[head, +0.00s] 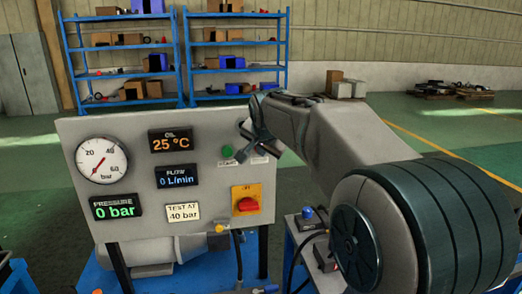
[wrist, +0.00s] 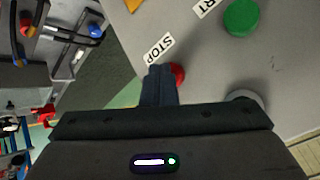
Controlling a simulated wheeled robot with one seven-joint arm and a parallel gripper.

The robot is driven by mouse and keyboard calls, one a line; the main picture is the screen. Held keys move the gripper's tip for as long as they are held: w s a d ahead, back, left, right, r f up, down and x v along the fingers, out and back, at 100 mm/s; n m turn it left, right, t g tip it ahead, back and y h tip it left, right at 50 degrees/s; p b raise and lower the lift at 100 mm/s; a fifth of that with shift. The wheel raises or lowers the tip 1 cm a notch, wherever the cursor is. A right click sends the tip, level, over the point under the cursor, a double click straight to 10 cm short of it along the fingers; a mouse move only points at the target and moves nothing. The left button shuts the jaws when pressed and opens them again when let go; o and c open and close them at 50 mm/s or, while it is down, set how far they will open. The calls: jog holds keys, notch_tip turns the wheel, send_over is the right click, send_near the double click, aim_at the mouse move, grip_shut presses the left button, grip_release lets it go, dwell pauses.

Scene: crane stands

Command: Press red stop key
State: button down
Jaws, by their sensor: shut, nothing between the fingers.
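The red stop key (wrist: 178,73) shows in the wrist view beside the STOP label (wrist: 160,48) on the grey panel (head: 130,145). My gripper (wrist: 160,80) is shut and empty, and its fingertips cover part of the red key. I cannot tell whether they touch it. In the head view my gripper (head: 241,155) is at the panel's upper right, and the red key is hidden behind it. The green start key (wrist: 242,17) lies off to the right in the wrist view; it also shows in the head view (head: 227,151), just left of my fingertips.
A red rotary switch on a yellow plate (head: 246,200) sits below the keys. A pressure gauge (head: 101,160) and displays fill the panel's left; the pressure display (head: 113,207) reads 0 bar. A grey round part (wrist: 245,97) shows behind my gripper. Blue shelves (head: 180,60) stand far back.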

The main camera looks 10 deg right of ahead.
jog(key=shift+s, duration=0.15)
jog(key=shift+s+b, duration=0.55)
jog(key=shift+s, duration=0.25)
jog(key=shift+s, duration=0.1)
jog(key=s+b, duration=0.2)
jog(key=s, duration=0.2)
jog(key=shift+s, duration=0.4)
jog(key=s+f+n+g+y, duration=0.1)
jog(key=s+f+n+g, duration=0.5)
jog(key=s+f, duration=1.5)
jog(key=s+n, duration=0.2)
jog(key=s, duration=0.2)
jog(key=shift+s+f, duration=0.2)
jog(key=shift+f, duration=0.2)
